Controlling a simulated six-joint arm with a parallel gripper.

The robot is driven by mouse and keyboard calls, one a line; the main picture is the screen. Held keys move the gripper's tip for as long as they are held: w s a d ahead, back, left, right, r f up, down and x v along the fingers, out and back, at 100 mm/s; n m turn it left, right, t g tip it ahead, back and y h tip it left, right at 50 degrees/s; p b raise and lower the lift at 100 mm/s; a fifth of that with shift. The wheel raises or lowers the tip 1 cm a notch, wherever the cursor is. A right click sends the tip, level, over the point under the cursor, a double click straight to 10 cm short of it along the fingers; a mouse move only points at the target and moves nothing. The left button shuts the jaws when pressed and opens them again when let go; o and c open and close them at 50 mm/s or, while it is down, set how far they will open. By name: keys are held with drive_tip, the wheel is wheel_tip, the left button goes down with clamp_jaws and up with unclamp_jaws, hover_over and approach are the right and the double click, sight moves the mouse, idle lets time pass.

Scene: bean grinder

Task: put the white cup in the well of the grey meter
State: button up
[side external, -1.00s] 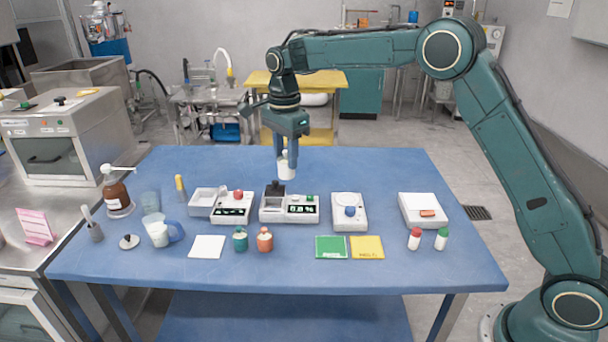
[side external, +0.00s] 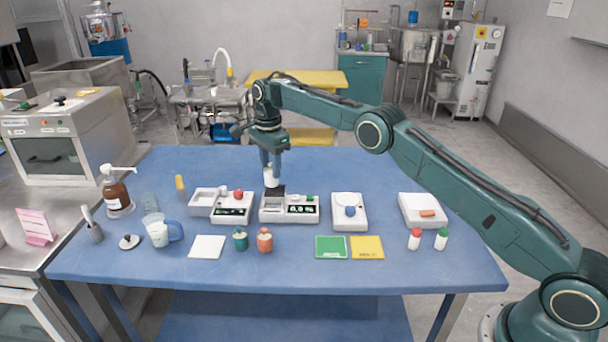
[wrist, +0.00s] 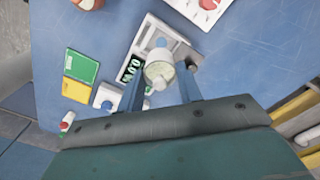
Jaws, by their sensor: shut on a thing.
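My gripper (side external: 271,169) is shut on the white cup (side external: 271,179) and holds it upright above the back left part of the grey meter (side external: 290,210). In the wrist view the cup (wrist: 160,74) sits between the two fingers, over the meter (wrist: 150,40). The meter has a dark display with green figures on its right half and a black upright part at its back left. The cup looks apart from the meter, but the exact gap is hard to tell. The well is partly hidden by the cup in the wrist view.
A white device with a red knob (side external: 238,194) stands close on the left, and one with a blue knob (side external: 350,211) on the right.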

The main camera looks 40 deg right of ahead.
drive_tip(key=shift+w+d+f, duration=0.1)
drive_tip(key=shift+w+f, duration=0.05)
drive_tip(key=shift+f, duration=0.05)
drive_tip(key=shift+f, duration=0.1)
drive_tip(key=shift+f, duration=3.9)
drive_tip(key=shift+f, duration=0.15)
drive_tip(key=o, duration=1)
wheel_tip(320, 180, up, 11)
drive_tip(key=shift+r, duration=0.6)
